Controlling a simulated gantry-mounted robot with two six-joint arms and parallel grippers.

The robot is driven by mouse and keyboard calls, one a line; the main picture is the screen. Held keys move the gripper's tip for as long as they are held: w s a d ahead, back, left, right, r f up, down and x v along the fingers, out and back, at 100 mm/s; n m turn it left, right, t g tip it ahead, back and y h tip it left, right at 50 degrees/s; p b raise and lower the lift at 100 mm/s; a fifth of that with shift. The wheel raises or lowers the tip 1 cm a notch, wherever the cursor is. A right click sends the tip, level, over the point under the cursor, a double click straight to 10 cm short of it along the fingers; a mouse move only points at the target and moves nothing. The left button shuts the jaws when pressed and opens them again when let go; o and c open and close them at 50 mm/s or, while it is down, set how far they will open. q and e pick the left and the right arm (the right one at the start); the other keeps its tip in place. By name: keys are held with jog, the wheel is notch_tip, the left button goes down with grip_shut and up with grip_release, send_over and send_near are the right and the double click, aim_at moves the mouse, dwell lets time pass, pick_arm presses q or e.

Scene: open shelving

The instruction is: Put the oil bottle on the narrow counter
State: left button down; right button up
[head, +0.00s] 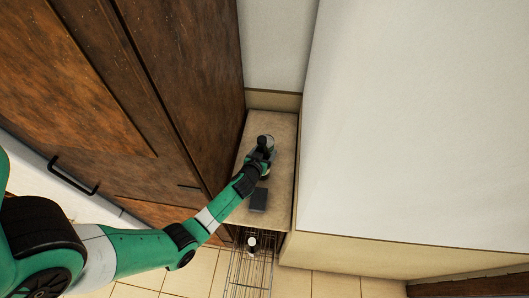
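The narrow counter (284,130) is a beige slab in a recess between the brown wooden cabinet and the white wall. My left gripper (262,153) is over its middle, reaching in from the lower left. A small bottle-like thing with a rounded grey top (266,141) is at the fingers; it may be the oil bottle. The gripper covers most of it, so I cannot tell whether the fingers are closed on it or whether it rests on the counter. My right gripper is not in view.
A dark grey block (259,200) is on the counter's near part. A wire rack (248,272) is below the near edge, with a white-and-black thing (252,243) in it. The brown cabinet (190,90) and white wall (410,120) close in both sides. The counter's far end looks clear.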

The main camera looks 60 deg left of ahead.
pick_arm(q)
jog(key=shift+c, duration=1.6)
grip_release()
jog(key=shift+f, duration=0.2)
jog(key=o, duration=0.3)
jog(key=shift+r, duration=0.1)
jog(key=p+v, duration=0.2)
jog(key=v, duration=1)
jog(key=shift+s, duration=0.1)
jog(key=shift+r, duration=0.1)
